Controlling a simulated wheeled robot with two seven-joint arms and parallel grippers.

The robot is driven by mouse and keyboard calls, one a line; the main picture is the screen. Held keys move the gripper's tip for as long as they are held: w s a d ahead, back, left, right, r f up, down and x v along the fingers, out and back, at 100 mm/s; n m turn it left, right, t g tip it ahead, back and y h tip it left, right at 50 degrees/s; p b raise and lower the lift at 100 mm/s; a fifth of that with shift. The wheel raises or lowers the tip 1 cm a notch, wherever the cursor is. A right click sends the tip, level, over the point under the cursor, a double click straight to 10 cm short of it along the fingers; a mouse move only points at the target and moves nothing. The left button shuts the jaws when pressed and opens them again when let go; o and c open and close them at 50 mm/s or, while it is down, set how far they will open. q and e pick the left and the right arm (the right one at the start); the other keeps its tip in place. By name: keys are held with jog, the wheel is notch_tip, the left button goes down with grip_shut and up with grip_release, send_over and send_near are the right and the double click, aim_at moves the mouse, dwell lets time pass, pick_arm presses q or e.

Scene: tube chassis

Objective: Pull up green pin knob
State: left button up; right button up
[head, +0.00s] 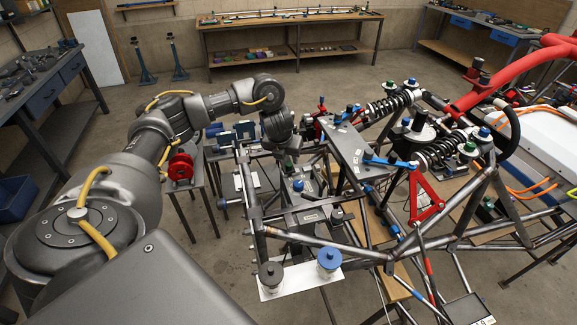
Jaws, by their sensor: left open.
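My left arm comes in from the left, and my left gripper (286,151) points down over the middle of the chassis. It is open as far as I can make out, with its fingers small and dark. A small green knob (289,166) shows just below the gripper, above a grey box-like part (302,188). I cannot tell whether the fingers touch it. My right gripper is not in view.
The tube chassis (345,249) fills the middle and right. A white plate with a blue knob (328,258) and a black knob (270,271) sits at its near end. A red bracket (424,201) and thick red tube (510,75) stand right. Workbenches line the walls.

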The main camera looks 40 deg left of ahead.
aim_at(289, 164)
pick_arm(q)
jog(key=shift+x, duration=2.35)
grip_shut()
